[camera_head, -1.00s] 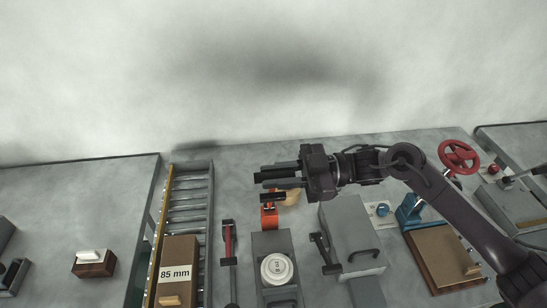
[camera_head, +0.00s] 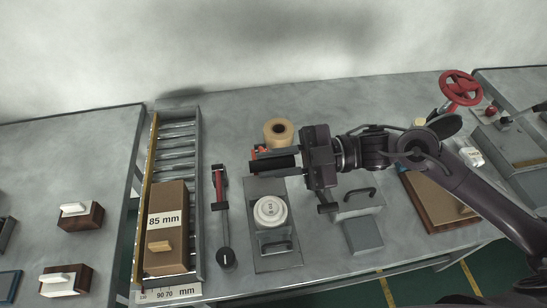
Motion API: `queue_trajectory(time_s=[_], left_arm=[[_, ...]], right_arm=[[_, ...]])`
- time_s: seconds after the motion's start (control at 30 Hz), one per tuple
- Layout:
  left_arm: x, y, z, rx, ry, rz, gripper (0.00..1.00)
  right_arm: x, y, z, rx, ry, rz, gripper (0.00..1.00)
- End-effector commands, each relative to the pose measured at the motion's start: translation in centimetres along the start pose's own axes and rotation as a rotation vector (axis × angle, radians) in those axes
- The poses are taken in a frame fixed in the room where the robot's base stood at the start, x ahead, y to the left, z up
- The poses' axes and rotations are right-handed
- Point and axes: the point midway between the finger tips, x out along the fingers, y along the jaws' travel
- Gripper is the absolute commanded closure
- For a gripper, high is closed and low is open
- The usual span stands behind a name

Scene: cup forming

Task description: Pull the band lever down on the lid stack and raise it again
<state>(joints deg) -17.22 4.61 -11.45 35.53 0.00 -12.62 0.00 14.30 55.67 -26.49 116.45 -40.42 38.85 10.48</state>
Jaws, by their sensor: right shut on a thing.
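The lid stack (camera_head: 270,211) is a round white piece with small dark marking on a grey fixture (camera_head: 268,186). The band lever (camera_head: 259,149) shows as an orange-red part behind the fixture, mostly covered by my right gripper. My right gripper (camera_head: 275,161) reaches in from the right, beyond the stack in the picture. Its fingers are shut on the lever's dark crossbar, and the exact contact is partly hidden. My left gripper is out of view.
A tan roll (camera_head: 279,131) stands behind the gripper. A red-and-black lever tool (camera_head: 221,200) and a roller rack with an 85 mm box (camera_head: 167,229) are on the left. A grey box with a handle (camera_head: 357,203) and a red wheel (camera_head: 460,88) are on the right.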

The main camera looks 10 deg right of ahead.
Motion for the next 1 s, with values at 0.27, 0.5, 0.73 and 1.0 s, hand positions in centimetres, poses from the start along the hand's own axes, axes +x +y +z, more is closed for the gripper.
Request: queue_trajectory(time_s=[0.27,0.5,0.73,1.0], left_arm=[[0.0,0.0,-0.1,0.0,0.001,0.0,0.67],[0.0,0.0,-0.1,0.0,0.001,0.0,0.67],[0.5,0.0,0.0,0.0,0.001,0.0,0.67],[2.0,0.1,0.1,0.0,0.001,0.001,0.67]], right_arm=[[0.0,0.0,0.0,0.001,0.001,0.0,0.66],[0.0,0.1,0.0,0.001,0.001,0.0,0.59],[-1.2,-0.1,0.3,0.003,-0.002,0.001,0.59],[-5.8,-0.2,0.3,0.004,-0.004,0.0,0.59]])
